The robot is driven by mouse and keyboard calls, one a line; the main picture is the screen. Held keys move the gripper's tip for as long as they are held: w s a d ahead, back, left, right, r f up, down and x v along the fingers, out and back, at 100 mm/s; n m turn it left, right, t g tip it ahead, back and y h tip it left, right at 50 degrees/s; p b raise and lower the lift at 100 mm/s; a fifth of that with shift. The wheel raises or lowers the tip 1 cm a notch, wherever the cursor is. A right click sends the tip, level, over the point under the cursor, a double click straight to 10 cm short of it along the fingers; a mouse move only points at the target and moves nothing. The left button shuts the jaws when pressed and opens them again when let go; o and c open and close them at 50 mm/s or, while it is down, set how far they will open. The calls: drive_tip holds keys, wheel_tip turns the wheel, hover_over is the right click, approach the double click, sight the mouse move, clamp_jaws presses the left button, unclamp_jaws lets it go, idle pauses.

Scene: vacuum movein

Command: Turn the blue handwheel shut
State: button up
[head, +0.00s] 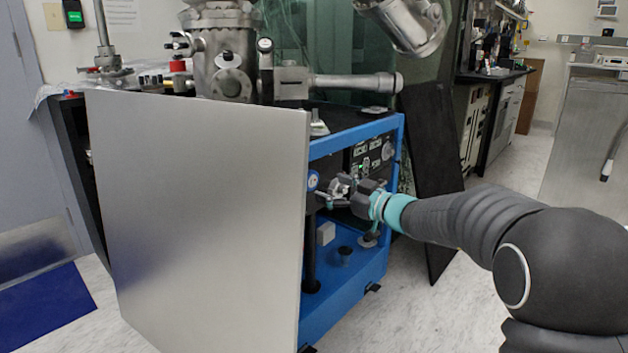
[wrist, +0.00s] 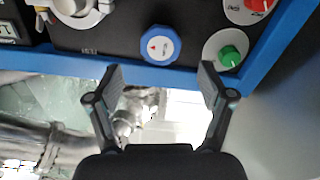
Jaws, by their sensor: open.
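The blue handwheel (wrist: 160,45) is a round scalloped knob with a white centre and a small red mark, on a dark panel in the wrist view. A small blue round part with a pale centre (head: 313,181) at the cabinet's left side in the head view looks like the same wheel. My gripper (wrist: 160,76) is open and empty. Its fingertips stand to either side of the wheel's line, just below it in the wrist view, with no contact visible. In the head view my gripper (head: 336,190) is at the cabinet front, its fingers small and hard to make out.
A green knob (wrist: 230,56) and a red knob (wrist: 258,5) sit right of the wheel. A blue frame bar (wrist: 185,78) runs along the panel edge. A large grey panel (head: 200,215) stands left of my gripper; a black board (head: 432,170) leans at right.

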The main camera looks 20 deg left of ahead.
sight(313, 181)
drive_tip(key=shift+p+x, duration=0.4)
drive_tip(key=shift+x, duration=2.75)
drive_tip(key=c, duration=1.1)
